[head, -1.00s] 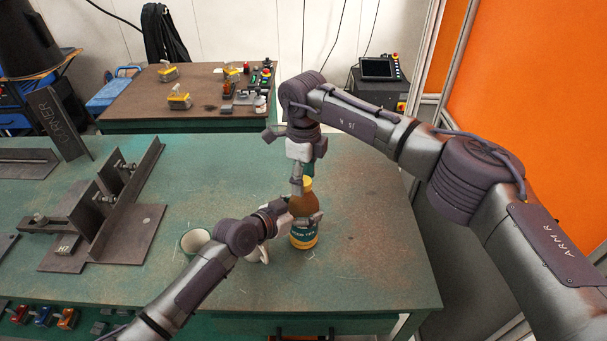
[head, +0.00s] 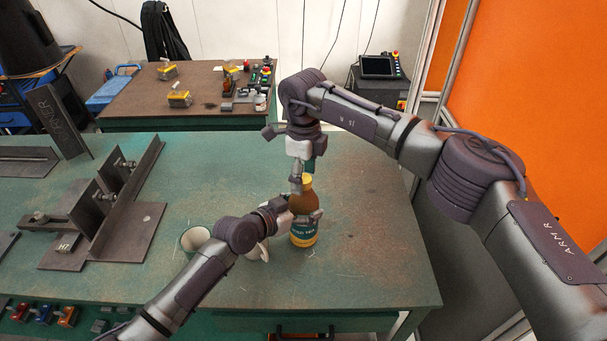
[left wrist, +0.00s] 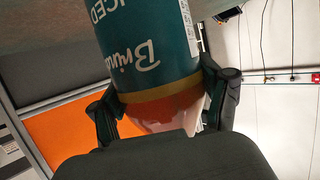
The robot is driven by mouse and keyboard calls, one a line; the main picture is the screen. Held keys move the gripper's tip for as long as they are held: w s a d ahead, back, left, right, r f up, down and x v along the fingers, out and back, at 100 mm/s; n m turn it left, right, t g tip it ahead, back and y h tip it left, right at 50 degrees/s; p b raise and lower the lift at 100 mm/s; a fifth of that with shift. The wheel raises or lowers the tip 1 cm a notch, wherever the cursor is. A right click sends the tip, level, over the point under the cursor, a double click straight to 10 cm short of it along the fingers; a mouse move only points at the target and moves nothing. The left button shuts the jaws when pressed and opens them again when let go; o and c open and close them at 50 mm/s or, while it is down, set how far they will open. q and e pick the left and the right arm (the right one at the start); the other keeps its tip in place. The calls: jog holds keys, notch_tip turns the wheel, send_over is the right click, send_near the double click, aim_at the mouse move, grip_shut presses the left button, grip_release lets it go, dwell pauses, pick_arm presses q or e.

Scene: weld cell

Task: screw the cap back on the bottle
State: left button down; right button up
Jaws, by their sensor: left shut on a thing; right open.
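The bottle (head: 304,201), brown with a teal label and a yellow band at its bottom, stands upright on the green workbench (head: 365,265). My left gripper (head: 304,217) is shut around its body. In the left wrist view the bottle (left wrist: 150,45) appears upside down between the left gripper's two fingers (left wrist: 165,105). The yellow cap (head: 307,182) shows at the bottle's top; whether it is fully seated I cannot tell. My right gripper (head: 302,181) is open and points down from above at the cap, one finger beside it. Its other finger is hard to make out.
A pale mug (head: 194,241) stands left of the bottle, and another white mug (head: 259,251) is partly hidden behind my left gripper. A steel angle fixture (head: 115,205) lies farther left. The bench's right part is clear. A second bench (head: 150,105) stands behind.

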notch_tip(320, 180, up, 12)
dwell(0.6)
pick_arm(q)
grip_release()
jog(key=v, duration=1.2)
